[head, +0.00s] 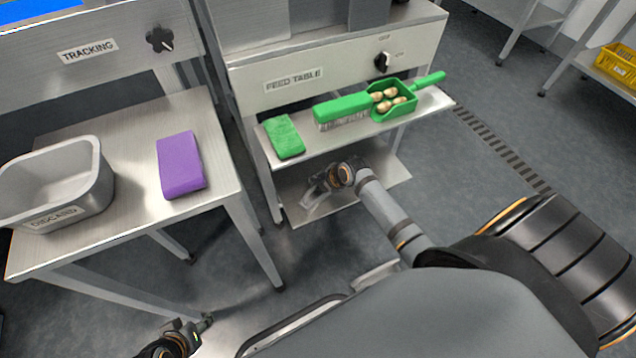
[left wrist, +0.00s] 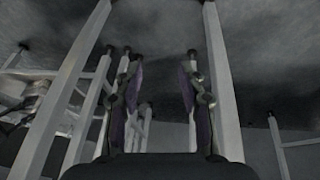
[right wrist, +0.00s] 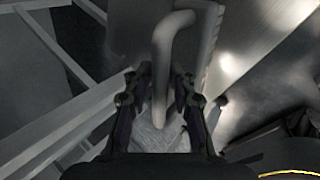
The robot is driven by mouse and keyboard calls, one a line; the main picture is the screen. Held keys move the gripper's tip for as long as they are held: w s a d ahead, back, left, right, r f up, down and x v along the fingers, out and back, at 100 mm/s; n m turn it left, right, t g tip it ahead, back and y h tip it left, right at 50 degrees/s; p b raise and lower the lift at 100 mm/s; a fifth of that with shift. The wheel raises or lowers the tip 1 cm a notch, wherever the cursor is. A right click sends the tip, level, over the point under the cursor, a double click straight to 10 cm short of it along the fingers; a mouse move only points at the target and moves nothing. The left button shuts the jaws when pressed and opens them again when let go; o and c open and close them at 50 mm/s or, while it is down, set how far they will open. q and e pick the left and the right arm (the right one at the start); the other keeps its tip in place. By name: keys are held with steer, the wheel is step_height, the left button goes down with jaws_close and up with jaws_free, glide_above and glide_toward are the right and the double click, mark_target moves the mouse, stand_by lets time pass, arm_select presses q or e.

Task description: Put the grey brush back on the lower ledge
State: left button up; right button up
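The grey brush (right wrist: 162,70) shows in the right wrist view as a thick bent grey handle between my right fingers, with a ridged edge beside it. My right gripper (right wrist: 160,95) is shut on that handle. In the head view my right gripper (head: 332,180) is low in front of the feed table, over the lower ledge (head: 392,170); the brush (head: 316,204) is small and partly hidden there. I cannot tell whether the brush touches the ledge. My left gripper (head: 205,325) is at the bottom left, open and empty in the left wrist view (left wrist: 160,90).
Table legs stand near both grippers.

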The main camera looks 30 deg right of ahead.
steer(key=shift+o, duration=0.6)
steer(key=shift+r, duration=0.35)
steer(key=p+v, duration=0.5)
steer(key=v, duration=0.6)
arm_select(q)
step_height(320, 180, up, 6)
steer(key=s+a+g+y, duration=0.1)
steer(key=a+g, duration=0.1)
steer(key=g, duration=0.1)
steer(key=shift+s+f, duration=0.15)
steer(key=shift+s, duration=0.05)
arm_select(e)
steer(key=s+a+f+m+g+h, duration=0.1)
steer(key=s+a+m+g, duration=0.1)
steer(key=s+m, duration=0.7)
steer(key=s+a+f+m+g, duration=0.1)
steer(key=s+a+m+g, duration=0.1)
steer(key=s+m, duration=0.7)
steer(key=a+m, duration=0.1)
steer(key=m, duration=0.2)
steer(key=shift+s+a+f+g+h, duration=0.15)
steer(key=shift+s+a+g+h, duration=0.15)
steer(key=shift+a+g+h, duration=0.1)
arm_select(q)
steer(key=shift+a+p, duration=0.15)
steer(key=shift+p, duration=0.75)
arm_select(e)
steer(key=shift+d, duration=0.15)
